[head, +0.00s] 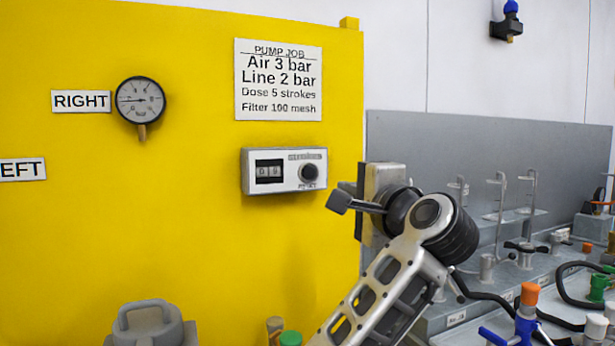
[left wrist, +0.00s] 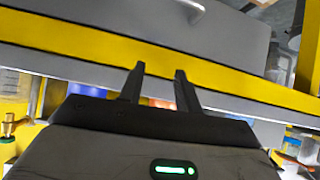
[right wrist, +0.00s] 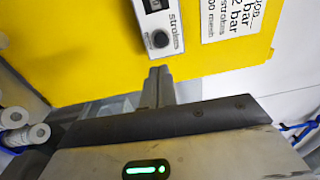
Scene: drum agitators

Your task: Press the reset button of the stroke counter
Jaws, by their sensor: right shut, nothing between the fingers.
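The stroke counter (head: 250,184) is a pale box on the yellow panel in the head view, with a two-digit window (head: 269,171) and a round dark reset button (head: 308,173) at its right. The digits are too small to read surely. My right gripper (head: 340,201) is shut and empty, just right of and a little below the counter, apart from it. In the right wrist view, the closed fingertips (right wrist: 160,72) show below the button (right wrist: 159,39), with a gap in the picture. My left gripper (left wrist: 157,70) is open and empty in the left wrist view, away from the counter.
A sign (head: 278,80) hangs above the counter, and a gauge (head: 140,100) is at its left. A grey bench (head: 520,275) with valves, hoses and stands lies at the right.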

